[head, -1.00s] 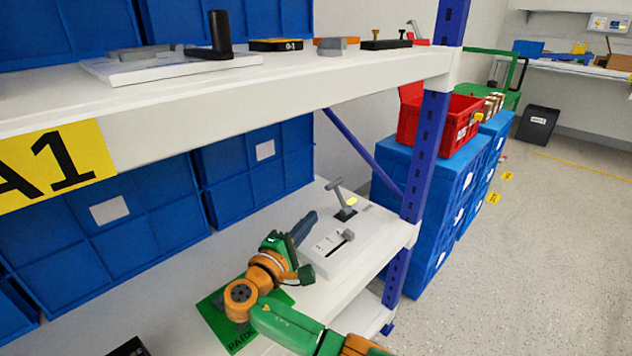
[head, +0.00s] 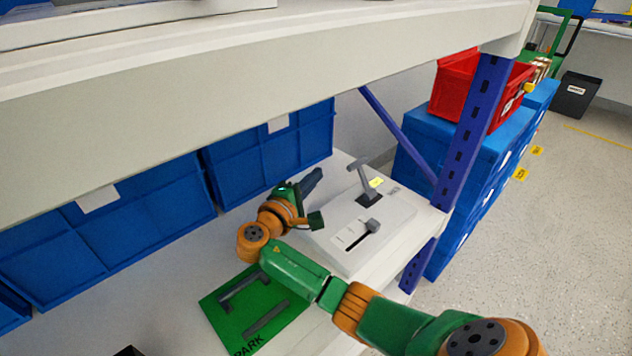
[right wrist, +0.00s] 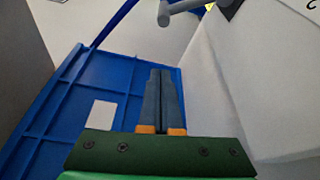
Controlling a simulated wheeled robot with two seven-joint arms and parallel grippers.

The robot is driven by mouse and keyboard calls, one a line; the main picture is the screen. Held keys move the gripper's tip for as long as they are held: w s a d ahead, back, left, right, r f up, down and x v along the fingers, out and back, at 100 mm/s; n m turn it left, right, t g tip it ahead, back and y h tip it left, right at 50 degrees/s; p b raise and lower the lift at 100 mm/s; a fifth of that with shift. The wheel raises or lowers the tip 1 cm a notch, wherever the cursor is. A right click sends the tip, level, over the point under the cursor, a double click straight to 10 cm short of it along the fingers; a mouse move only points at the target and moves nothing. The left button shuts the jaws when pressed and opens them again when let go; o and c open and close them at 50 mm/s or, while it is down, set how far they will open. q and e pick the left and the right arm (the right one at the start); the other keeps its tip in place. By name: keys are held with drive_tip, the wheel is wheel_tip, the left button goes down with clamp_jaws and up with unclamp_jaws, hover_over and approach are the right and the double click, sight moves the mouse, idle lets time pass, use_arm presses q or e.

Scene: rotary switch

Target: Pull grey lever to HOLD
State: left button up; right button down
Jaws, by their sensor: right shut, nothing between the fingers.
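A grey T-handled lever (head: 360,172) rises from a dark slot at the back of a white panel on the lower shelf, beside a yellow tag (head: 376,183). A second, smaller grey lever (head: 373,226) sits in a straight slot nearer the front. The panel lettering is too small to read here. My right gripper (head: 314,178) is shut and empty, left of the T-handle and apart from it. In the right wrist view its closed fingers (right wrist: 160,75) point up the picture, and the T-handle (right wrist: 182,7) shows at the top edge. My left gripper is out of view.
A green PARK mat (head: 215,312) with grey bars lies front left of the white panel. Blue bins (head: 270,150) stand behind. The upper shelf (head: 250,60) hangs overhead, and a blue post (head: 470,130) stands to the right.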

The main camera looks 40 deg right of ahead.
sight(364, 179)
drive_tip(key=b+x, duration=0.1)
drive_tip(key=x, duration=0.5)
drive_tip(key=shift+f+b, duration=0.15)
drive_tip(key=shift+b, duration=0.15)
use_arm(q)
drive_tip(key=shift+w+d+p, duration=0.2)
drive_tip(key=shift+p, duration=0.55)
use_arm(e)
drive_tip(key=s, duration=0.2)
drive_tip(key=s+r, duration=0.1)
drive_tip(key=shift+s+d, duration=0.25)
drive_tip(key=shift+s, duration=0.15)
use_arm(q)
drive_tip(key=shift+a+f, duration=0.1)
use_arm(e)
drive_tip(key=shift+d, duration=0.1)
